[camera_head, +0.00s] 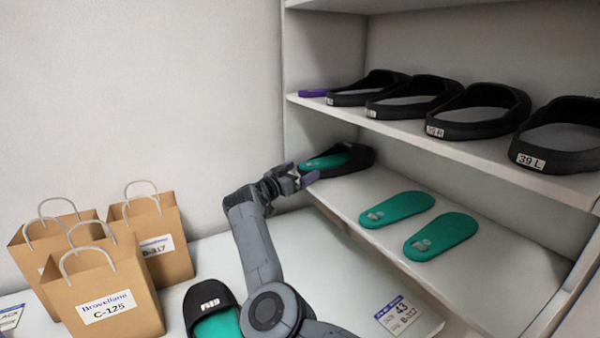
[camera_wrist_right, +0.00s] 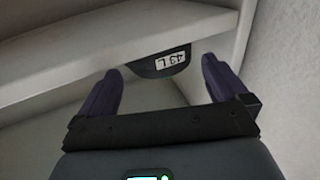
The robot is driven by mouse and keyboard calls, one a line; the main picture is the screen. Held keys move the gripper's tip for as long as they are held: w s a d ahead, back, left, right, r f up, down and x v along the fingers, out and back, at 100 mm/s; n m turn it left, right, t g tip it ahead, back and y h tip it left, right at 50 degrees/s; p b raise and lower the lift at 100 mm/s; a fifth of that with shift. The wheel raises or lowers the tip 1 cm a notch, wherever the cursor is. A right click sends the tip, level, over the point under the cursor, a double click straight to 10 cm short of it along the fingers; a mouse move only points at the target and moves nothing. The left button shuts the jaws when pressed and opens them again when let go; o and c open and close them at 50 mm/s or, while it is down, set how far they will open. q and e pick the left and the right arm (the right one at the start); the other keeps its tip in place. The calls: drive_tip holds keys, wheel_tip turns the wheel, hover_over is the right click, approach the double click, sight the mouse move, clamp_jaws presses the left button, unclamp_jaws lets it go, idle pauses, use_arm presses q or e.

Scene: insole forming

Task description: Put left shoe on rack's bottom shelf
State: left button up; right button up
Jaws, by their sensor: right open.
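The black left shoe (camera_head: 358,158) with a green insole sits on the rack's bottom shelf (camera_head: 340,190), at its left end. In the right wrist view its heel (camera_wrist_right: 160,66) shows a white "43 L" label. My right gripper (camera_head: 298,175) is open at the near end of this shoe, and the heel appears between and beyond its purple fingers in the right wrist view (camera_wrist_right: 160,72). The fingers look apart from the shoe. Another black shoe (camera_head: 208,292) with a green insole lies on the table, partly hidden by my right arm. My left gripper is not in view.
Two green insoles (camera_head: 397,209) (camera_head: 440,236) lie on the bottom shelf to the right. Several black shoes stand on the shelf above (camera_head: 420,131), with a purple item (camera_head: 315,93). Paper bags (camera_head: 103,298) stand on the table at left. A "43" card (camera_head: 398,315) lies at the table's right.

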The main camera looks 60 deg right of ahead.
drive_tip(key=w+a+p, duration=0.1)
drive_tip(key=a+p, duration=0.1)
drive_tip(key=a, duration=0.9)
drive_tip(key=shift+w+a+f+p, duration=0.25)
drive_tip(key=shift+w+f+p, duration=0.05)
drive_tip(key=shift+f+p, duration=0.1)
drive_tip(key=shift+r, duration=0.15)
